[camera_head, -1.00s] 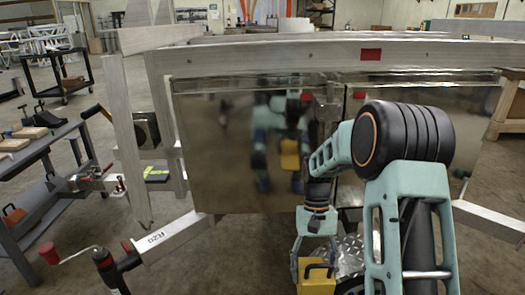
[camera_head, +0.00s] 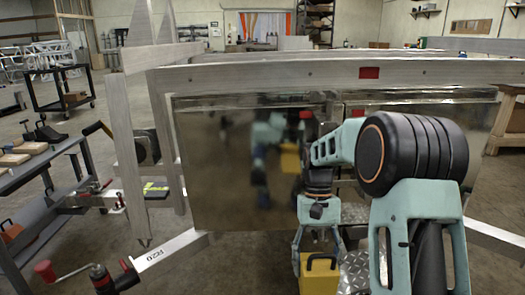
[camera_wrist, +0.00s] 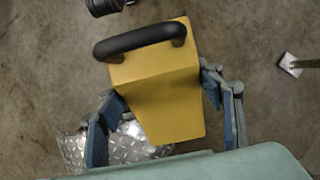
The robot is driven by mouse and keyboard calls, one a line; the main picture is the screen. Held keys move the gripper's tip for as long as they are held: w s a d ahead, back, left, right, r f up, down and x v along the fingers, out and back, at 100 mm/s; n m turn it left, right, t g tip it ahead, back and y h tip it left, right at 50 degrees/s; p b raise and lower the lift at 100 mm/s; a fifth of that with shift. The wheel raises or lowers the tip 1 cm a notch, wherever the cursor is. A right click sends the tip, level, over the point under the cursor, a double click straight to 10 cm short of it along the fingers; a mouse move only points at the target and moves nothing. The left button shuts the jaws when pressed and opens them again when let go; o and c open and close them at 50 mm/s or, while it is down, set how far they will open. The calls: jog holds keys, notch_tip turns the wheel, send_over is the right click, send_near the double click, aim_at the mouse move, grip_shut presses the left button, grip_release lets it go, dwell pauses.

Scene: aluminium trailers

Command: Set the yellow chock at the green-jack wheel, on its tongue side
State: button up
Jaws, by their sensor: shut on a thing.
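My gripper (camera_head: 318,262) is shut on the yellow chock (camera_head: 320,278), which hangs in front of the trailer's shiny front panel (camera_head: 230,170). In the wrist view the yellow chock (camera_wrist: 160,85) sits between the two fingers, with its black handle toward the top of the picture. Concrete floor shows around it. I cannot make out a green jack or the wheel belonging to it in these frames. A trailer tongue beam marked R20 (camera_head: 170,250) runs down at the left, by a jack with a red-knobbed crank (camera_head: 45,268).
Tread plate lies beside and behind the chock (camera_head: 355,268); it also shows in the wrist view (camera_wrist: 120,145). A small metal foot (camera_wrist: 290,65) stands at the right there. A grey shelf cart (camera_head: 45,175) with wedges is at the left. Another beam (camera_head: 495,238) slopes at the right.

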aim_at(318, 261)
jog(key=r, duration=0.4)
jog(key=r+p, duration=0.1)
jog(key=r, duration=0.1)
jog(key=shift+w, duration=0.35)
notch_tip(318, 261, up, 26)
jog(key=s+p, duration=0.2)
jog(key=p, duration=3.5)
jog(key=shift+s, duration=0.25)
jog(key=shift+a+r, duration=0.1)
